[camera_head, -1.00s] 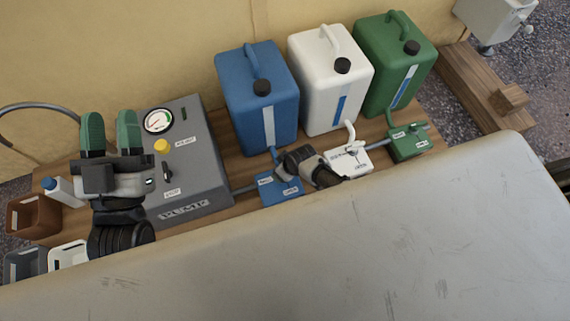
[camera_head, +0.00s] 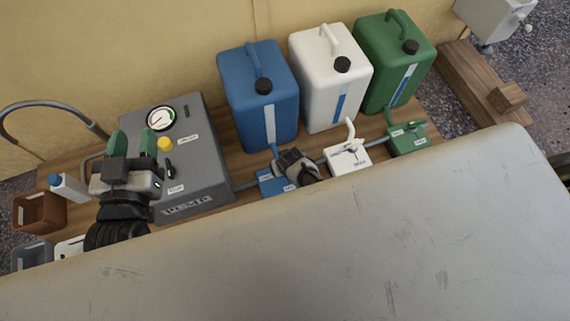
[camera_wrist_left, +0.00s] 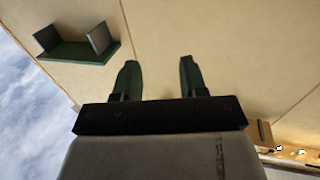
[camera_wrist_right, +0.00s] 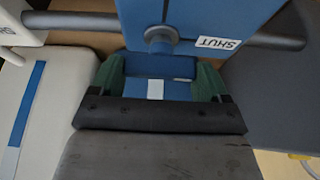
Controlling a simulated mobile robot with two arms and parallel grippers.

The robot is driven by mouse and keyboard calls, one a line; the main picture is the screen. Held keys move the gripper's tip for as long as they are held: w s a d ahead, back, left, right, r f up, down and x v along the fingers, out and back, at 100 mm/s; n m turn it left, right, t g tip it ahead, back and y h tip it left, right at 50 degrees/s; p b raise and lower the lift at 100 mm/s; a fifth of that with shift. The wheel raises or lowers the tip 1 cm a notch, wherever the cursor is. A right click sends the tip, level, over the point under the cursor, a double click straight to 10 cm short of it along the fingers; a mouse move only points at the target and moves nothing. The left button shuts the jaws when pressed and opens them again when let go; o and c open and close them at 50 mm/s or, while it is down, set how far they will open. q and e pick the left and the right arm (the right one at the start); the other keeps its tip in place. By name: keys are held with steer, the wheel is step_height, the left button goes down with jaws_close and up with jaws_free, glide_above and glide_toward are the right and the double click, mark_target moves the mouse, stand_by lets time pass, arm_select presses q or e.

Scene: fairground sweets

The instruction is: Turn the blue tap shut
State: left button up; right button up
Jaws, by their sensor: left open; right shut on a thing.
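The blue tap (camera_head: 268,186) is a small blue block on the wooden board, in front of the blue canister, partly covered by my right gripper (camera_head: 284,166). In the right wrist view the tap's block (camera_wrist_right: 190,15) carries a SHUT label and a round stub. The right gripper's green fingers (camera_wrist_right: 160,80) are shut on the blue tap's handle (camera_wrist_right: 158,64), a short blue bar below the stub. My left gripper (camera_head: 133,143) is open and empty above the grey pump's left side. In the left wrist view its fingers (camera_wrist_left: 157,80) stand apart against the tan wall.
The white tap (camera_head: 347,158) and green tap (camera_head: 408,140) stand to the right along the pipe. Blue (camera_head: 238,105), white (camera_head: 312,90) and green (camera_head: 375,75) canisters stand behind. The pump (camera_head: 195,150) is left. A pale surface (camera_head: 400,230) fills the foreground.

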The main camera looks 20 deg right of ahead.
steer(key=o, duration=0.9)
arm_select(q)
steer(key=shift+f, duration=0.15)
arm_select(e)
steer(key=shift+s+r+p, duration=0.1)
steer(key=shift+r+p, duration=0.2)
steer(key=shift+p+v, duration=0.8)
steer(key=shift+v, duration=0.25)
arm_select(q)
steer(key=s+a+f+g+y+p, duration=0.2)
steer(key=s+f+g, duration=0.3)
steer(key=s+g, duration=0.1)
steer(key=s+a+f+g+y+p, duration=0.1)
steer(key=s+a+f+g+p, duration=0.2)
steer(key=s+f+g, duration=0.2)
steer(key=shift+s+a+n+g+y+p, duration=0.35)
steer(key=shift+s+g, duration=0.35)
steer(key=shift+g, duration=0.9)
arm_select(e)
steer(key=shift+v, duration=4.05)
